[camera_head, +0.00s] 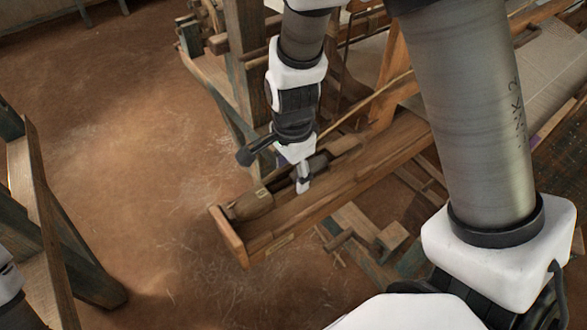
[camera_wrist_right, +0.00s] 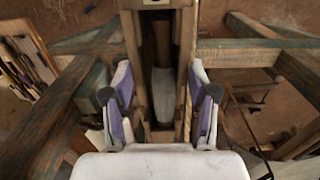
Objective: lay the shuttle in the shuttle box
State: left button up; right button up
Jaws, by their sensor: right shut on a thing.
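The shuttle box (camera_head: 228,238) is the long wooden trough at the end of the loom's beam in the head view. In the right wrist view the shuttle (camera_wrist_right: 163,85) runs away between the two finger pads of the right gripper (camera_wrist_right: 161,105). The shuttle looks between the trough's walls; I cannot tell whether it touches the floor. My left gripper is not in view.
The loom's wooden post (camera_head: 246,65) stands close behind my right arm. Woven cloth (camera_head: 553,62) is at the upper right. Small wooden parts (camera_head: 352,232) lie below the trough. A wooden frame (camera_head: 45,215) stands at left; bare earth floor (camera_head: 130,130) is open between.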

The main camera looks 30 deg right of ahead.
aim_at(293, 183)
jog(key=shift+s+f+b, duration=0.25)
jog(key=shift+f+b, duration=0.15)
jog(key=shift+f, duration=0.15)
jog(key=shift+s+f+b, duration=0.1)
jog(key=shift+f+b, duration=0.2)
jog(key=shift+b, duration=0.05)
jog(key=shift+f+b, duration=0.35)
jog(key=shift+f, duration=0.05)
jog(key=shift+w+f+b, duration=0.2)
jog(key=shift+f+b, duration=0.05)
jog(key=shift+f, duration=0.35)
jog(key=shift+w+f+b, duration=0.2)
jog(key=shift+f+b, duration=0.05)
jog(key=shift+f, duration=0.35)
jog(key=shift+s+f+b, duration=0.15)
jog(key=shift+f+b, duration=0.15)
jog(key=shift+f, duration=0.25)
jog(key=o, duration=1.5)
jog(key=shift+c, duration=0.2)
